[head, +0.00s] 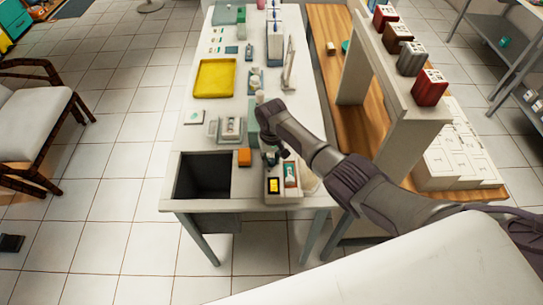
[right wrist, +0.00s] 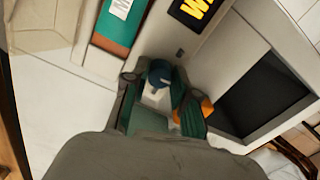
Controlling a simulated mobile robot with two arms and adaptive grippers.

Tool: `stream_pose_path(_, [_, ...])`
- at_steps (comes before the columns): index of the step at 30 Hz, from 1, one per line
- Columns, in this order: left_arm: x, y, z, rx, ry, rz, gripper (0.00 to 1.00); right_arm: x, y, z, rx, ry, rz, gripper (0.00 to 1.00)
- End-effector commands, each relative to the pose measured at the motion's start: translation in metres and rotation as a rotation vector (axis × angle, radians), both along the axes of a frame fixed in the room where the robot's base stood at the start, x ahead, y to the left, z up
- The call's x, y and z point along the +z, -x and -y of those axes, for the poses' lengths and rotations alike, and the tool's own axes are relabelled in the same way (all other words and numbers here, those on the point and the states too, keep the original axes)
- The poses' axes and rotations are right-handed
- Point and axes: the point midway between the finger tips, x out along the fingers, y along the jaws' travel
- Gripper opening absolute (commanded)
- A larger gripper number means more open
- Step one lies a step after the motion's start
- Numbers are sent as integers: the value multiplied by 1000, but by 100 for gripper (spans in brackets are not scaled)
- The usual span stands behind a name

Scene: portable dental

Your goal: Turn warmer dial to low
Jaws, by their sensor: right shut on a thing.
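The warmer (head: 281,192) is a pale box near the front edge of the long white table. Its top carries a black panel with yellow lettering (right wrist: 194,9) and a teal panel with a white label (right wrist: 119,22). A round blue dial (right wrist: 159,74) with a pale part shows between the fingers in the right wrist view. My right gripper (head: 273,155) is over the back end of the warmer; its fingers (right wrist: 160,98) are shut on the dial. The dial's setting marks cannot be read. My left gripper is not in view.
A dark sunken basin (head: 203,176) lies left of the warmer, with an orange block (head: 244,157) between them. A yellow tray (head: 215,78) and small items stand further back. A wooden bench with a raised pale shelf (head: 401,95) stands to the right.

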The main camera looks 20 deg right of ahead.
Motion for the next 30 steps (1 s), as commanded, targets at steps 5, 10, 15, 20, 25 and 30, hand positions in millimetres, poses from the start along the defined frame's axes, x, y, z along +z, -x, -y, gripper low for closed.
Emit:
stream_pose_path(5, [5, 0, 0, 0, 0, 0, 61, 2, -1, -1, -69, -1, 3, 0])
stream_pose_path(10, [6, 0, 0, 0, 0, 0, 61, 1, -1, 0, -102, -2, 4, 0])
stream_pose_path(15, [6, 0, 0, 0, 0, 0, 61, 1, -1, 0, -111, -1, 4, 0])
stream_pose_path(20, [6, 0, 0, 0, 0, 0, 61, 1, -2, 0, -111, -1, 5, 0])
stream_pose_path(25, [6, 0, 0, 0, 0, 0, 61, 1, -2, 0, -110, -1, 5, 33])
stream_pose_path(30, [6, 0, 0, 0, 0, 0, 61, 1, -1, 0, -110, 0, 3, 52])
